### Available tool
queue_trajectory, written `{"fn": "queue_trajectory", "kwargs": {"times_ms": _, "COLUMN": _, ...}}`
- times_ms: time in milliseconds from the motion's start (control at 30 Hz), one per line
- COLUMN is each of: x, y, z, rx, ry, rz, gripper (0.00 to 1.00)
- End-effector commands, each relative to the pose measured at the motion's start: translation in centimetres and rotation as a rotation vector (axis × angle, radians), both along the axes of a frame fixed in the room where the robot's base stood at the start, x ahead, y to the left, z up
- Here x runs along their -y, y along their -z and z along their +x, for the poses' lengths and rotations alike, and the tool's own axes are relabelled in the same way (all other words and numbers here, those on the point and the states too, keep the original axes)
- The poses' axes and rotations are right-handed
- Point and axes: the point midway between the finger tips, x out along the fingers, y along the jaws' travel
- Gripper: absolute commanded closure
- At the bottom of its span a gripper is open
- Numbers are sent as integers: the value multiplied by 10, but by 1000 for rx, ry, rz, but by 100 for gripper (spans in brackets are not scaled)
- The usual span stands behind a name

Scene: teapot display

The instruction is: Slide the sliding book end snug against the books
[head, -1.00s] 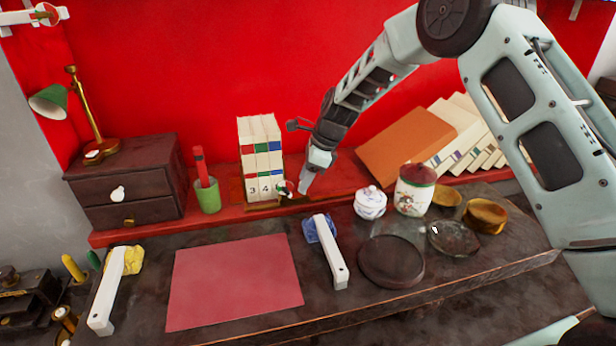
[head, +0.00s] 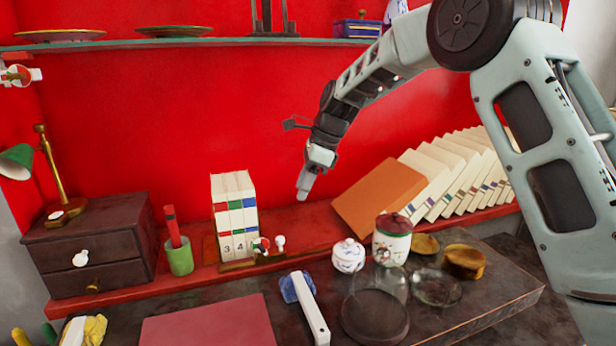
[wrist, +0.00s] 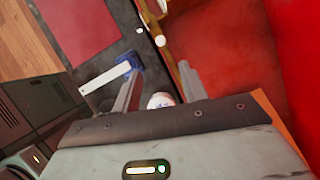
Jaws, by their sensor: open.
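Upright cream books (head: 235,212) with red, green and blue bands stand on a small wooden rack (head: 236,266) on the red ledge. Two knobbed pieces, one red and white (head: 261,245) and one white (head: 279,242), stand at the rack's right end, close to the books. I cannot tell clearly which part is the sliding book end, nor whether a gap is left. My gripper (head: 303,188) is open and empty, above and right of the rack, apart from it. In the wrist view its two fingers (wrist: 158,82) are spread, with a knobbed rail (wrist: 158,28) beyond them.
An orange book (head: 380,198) and a row of cream books (head: 455,170) lean to the right. A white lidded pot (head: 348,256), a red-lidded jar (head: 392,242) and glass dishes stand in front. A green cup (head: 179,257) and dark drawers (head: 92,250) are left.

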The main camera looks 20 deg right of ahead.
Motion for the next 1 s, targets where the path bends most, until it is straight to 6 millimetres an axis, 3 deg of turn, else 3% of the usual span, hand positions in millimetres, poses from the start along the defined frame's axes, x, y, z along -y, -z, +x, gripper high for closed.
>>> {"fn": "queue_trajectory", "kwargs": {"times_ms": 233, "x": 9, "y": -23, "z": -2, "rx": 0, "ry": -1, "rz": 0, "gripper": 57}}
{"fn": "queue_trajectory", "kwargs": {"times_ms": 767, "x": 6, "y": -25, "z": -6, "rx": 4, "ry": -20, "rz": -2, "gripper": 57}}
{"fn": "queue_trajectory", "kwargs": {"times_ms": 867, "x": -12, "y": -25, "z": -25, "rx": 33, "ry": -139, "rz": -20, "gripper": 57}}
{"fn": "queue_trajectory", "kwargs": {"times_ms": 967, "x": -45, "y": -25, "z": -68, "rx": 95, "ry": -395, "rz": -54, "gripper": 57}}
{"fn": "queue_trajectory", "kwargs": {"times_ms": 1000, "x": -60, "y": -24, "z": -92, "rx": 128, "ry": -527, "rz": -72, "gripper": 57}}
